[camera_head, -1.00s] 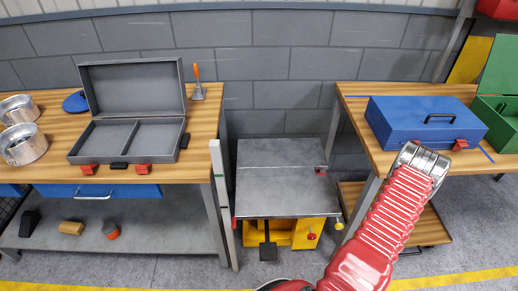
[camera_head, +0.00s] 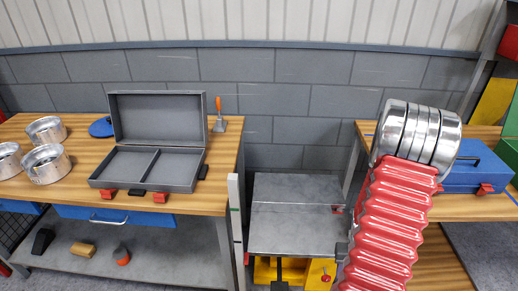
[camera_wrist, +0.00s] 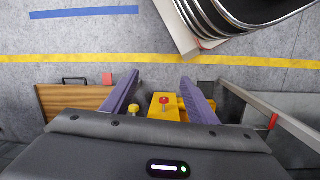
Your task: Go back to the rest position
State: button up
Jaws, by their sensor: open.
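In the wrist view my gripper (camera_wrist: 160,97) is open, with its two purple fingers apart and nothing between them. Beyond the fingers is a yellow base with a red knob (camera_wrist: 164,101). In the head view my red ribbed arm rises at the right with its silver joint in front of the right bench. My gripper itself is not visible in the head view. The grey lift table (camera_head: 295,225) stands between the benches, partly behind my arm.
The left bench holds an open grey case (camera_head: 150,165), silver cylinders (camera_head: 46,163) and an orange-handled tool (camera_head: 219,115). A blue case (camera_head: 470,178) on the right bench is partly hidden by my arm. A yellow floor line (camera_wrist: 100,58) crosses the wrist view.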

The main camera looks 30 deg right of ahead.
jog(key=w+a+r+n+t, duration=0.2)
jog(key=a+r, duration=0.9)
jog(key=r, duration=0.1)
jog(key=w+a+r+n+t, duration=0.2)
jog(key=a+r+n+t, duration=0.1)
jog(key=a+r, duration=0.8)
jog(key=w+a+r+n+t, duration=0.2)
jog(key=w+a+r, duration=0.1)
jog(key=a+r, duration=0.8)
jog(key=shift+a+r+n, duration=0.2)
jog(key=shift+r+n, duration=0.2)
jog(key=shift+r, duration=1.75)
